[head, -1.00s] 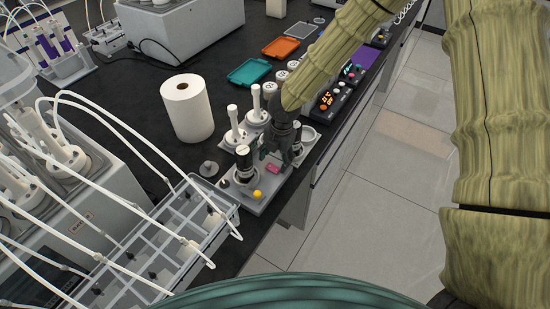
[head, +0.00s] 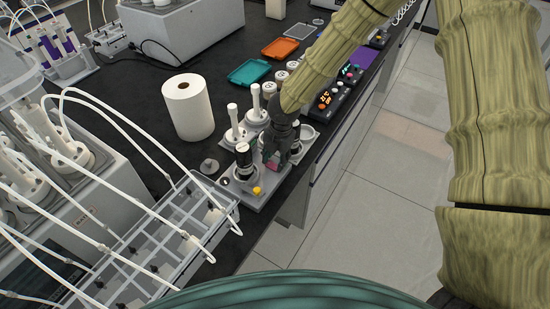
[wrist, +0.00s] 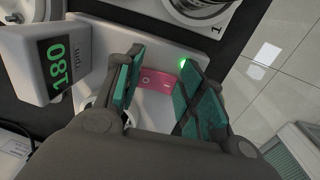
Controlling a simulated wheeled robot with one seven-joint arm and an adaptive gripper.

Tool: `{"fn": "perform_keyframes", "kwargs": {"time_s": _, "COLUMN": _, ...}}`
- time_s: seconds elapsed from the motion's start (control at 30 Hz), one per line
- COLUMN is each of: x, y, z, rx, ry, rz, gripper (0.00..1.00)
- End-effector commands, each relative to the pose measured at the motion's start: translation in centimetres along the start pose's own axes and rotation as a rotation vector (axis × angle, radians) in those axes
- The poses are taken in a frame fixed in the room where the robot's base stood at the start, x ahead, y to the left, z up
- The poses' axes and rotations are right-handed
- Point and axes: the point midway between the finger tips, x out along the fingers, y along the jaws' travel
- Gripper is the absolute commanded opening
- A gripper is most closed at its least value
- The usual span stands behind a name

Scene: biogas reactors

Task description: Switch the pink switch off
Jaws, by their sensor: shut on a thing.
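The pink switch (wrist: 157,82) is on a light grey device plate (wrist: 155,107). It spans between the two teal-padded fingers of my gripper (wrist: 160,72) in the wrist view. The gripper is shut on it, with the fingers at its two ends. A green light glows by the right finger. In the head view my gripper (head: 276,152) points down over the plate (head: 262,203), and only a little of the pink switch shows, mostly hidden by the fingers.
A yellow knob (head: 257,191) and a black-and-white cylinder (head: 244,158) stand close left of the gripper. White pestle-like pieces (head: 234,120) stand behind. A paper roll (head: 189,107) and a clear rack (head: 200,208) are to the left.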

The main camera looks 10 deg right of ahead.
Motion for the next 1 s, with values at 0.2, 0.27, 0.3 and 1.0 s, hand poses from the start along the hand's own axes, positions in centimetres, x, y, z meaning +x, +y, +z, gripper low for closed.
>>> {"fn": "perform_keyframes", "kwargs": {"time_s": 0.2, "x": -0.36, "y": 0.14, "z": -0.03, "rx": -0.001, "ry": -0.001, "rz": -0.055, "gripper": 0.15}}
{"fn": "perform_keyframes", "kwargs": {"time_s": 0.27, "x": -0.33, "y": 0.18, "z": -0.01, "rx": 0.000, "ry": -0.001, "rz": -0.073, "gripper": 0.15}}
{"fn": "perform_keyframes", "kwargs": {"time_s": 0.3, "x": -0.28, "y": 0.19, "z": -0.01, "rx": 0.000, "ry": -0.001, "rz": -0.085, "gripper": 0.15}}
{"fn": "perform_keyframes", "kwargs": {"time_s": 1.0, "x": 0.15, "y": 0.26, "z": -0.19, "rx": 0.000, "ry": 0.003, "rz": -0.127, "gripper": 0.61}}
